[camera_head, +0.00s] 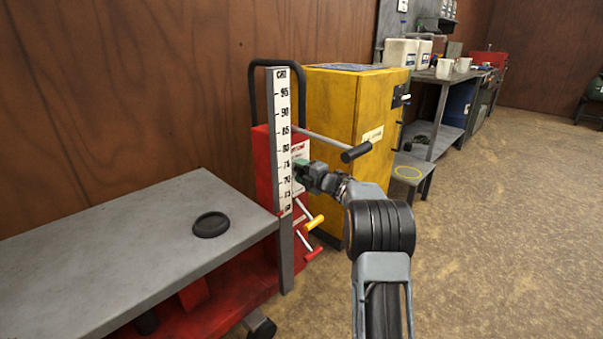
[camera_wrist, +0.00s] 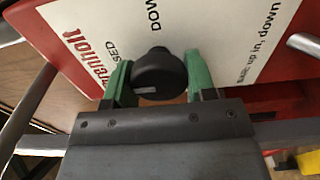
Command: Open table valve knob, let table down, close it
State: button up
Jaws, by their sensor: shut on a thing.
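The valve knob (camera_wrist: 160,72) is round and black with a pale mark, on a white label plate on the red housing. In the wrist view my gripper (camera_wrist: 160,85) has its green fingers shut on the knob from both sides. In the head view my gripper (camera_head: 302,168) reaches the red housing (camera_head: 262,165) beside the scale, and the knob is hidden. The grey lift table (camera_head: 130,245) is at the left, with a black round pad (camera_head: 211,225) on top. A red pointer sits near the low end of the white height scale (camera_head: 283,130).
A black-gripped bar (camera_head: 356,152) sticks out above my gripper. Yellow-ended (camera_head: 315,222) and red-ended (camera_head: 313,254) levers stick out below it. A yellow cabinet (camera_head: 335,110) stands behind.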

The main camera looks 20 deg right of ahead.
dwell(0.3)
jog(key=o, duration=0.9)
jog(key=p+v, duration=0.3)
jog(key=v, duration=1.1)
jog(key=shift+p, duration=0.4)
jog(key=shift+w, duration=0.1)
